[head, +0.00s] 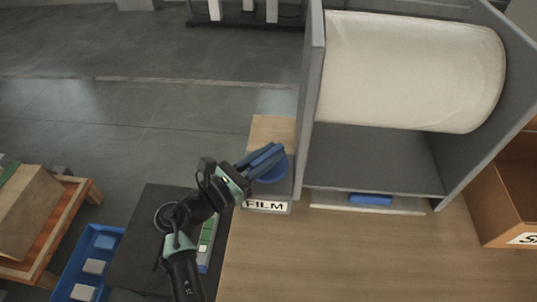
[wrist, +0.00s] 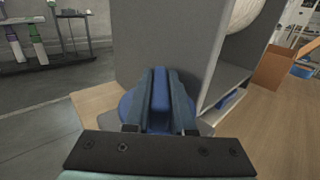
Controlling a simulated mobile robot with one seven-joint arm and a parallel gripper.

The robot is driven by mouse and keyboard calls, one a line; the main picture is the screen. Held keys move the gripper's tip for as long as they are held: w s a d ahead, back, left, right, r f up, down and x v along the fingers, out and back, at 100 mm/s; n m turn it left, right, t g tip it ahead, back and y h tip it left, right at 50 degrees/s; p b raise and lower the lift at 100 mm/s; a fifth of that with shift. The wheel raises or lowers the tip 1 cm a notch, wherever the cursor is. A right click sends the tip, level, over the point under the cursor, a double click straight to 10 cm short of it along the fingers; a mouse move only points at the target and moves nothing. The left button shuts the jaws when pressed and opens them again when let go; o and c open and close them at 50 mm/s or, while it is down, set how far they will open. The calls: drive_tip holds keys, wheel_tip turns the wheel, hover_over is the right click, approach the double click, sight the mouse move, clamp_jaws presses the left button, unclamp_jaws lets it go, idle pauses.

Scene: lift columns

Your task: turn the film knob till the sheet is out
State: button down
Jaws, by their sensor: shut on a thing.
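The blue film knob (head: 273,170) sits beside the grey side panel, above the white FILM label (head: 266,206). My gripper (head: 266,158) is shut on the knob's raised grip bar. In the wrist view the blue bar (wrist: 160,100) stands upright between my two fingers, with the round blue base (wrist: 127,107) behind them. The white film roll (head: 410,70) lies across the top of the grey housing (head: 312,100). A pale strip (head: 330,206) lies along the foot of the housing; I cannot tell whether it is the sheet.
A small blue piece (head: 370,199) sits on the pale strip. A cardboard box (head: 505,190) stands on the right. The wooden tabletop (head: 340,260) is clear in front.

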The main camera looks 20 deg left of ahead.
drive_tip(key=m+g+h+b, duration=0.1)
drive_tip(key=m+g+h, duration=0.1)
drive_tip(key=m+h, duration=0.1)
drive_tip(key=shift+a+g+h, duration=0.1)
drive_tip(key=shift+g+h, duration=0.2)
drive_tip(key=shift+h, duration=0.2)
drive_tip(key=m+g+h+b, duration=0.1)
drive_tip(key=b, duration=0.1)
drive_tip(key=m+g+h+b, duration=0.1)
drive_tip(key=g+b, duration=0.1)
drive_tip(key=shift+f+m+h, duration=0.25)
drive_tip(key=shift+m+h, duration=0.05)
drive_tip(key=shift+h, duration=0.1)
drive_tip(key=m+g+h+b, duration=0.1)
drive_tip(key=b, duration=0.1)
drive_tip(key=m+g+h+b, duration=0.1)
drive_tip(key=g+b, duration=0.1)
drive_tip(key=shift+s+d+r, duration=0.1)
drive_tip(key=shift+d, duration=0.1)
drive_tip(key=shift+d+r+m+g+h+b, duration=0.1)
drive_tip(key=shift+m+g+h+b, duration=0.4)
drive_tip(key=shift+m+g+b, duration=1)
drive_tip(key=c, duration=0.8)
unclamp_jaws()
drive_tip(key=shift+n+b, duration=0.3)
drive_tip(key=shift+b, duration=0.15)
drive_tip(key=shift+o, duration=0.2)
drive_tip(key=shift+r+p, duration=0.15)
drive_tip(key=shift+p, duration=0.2)
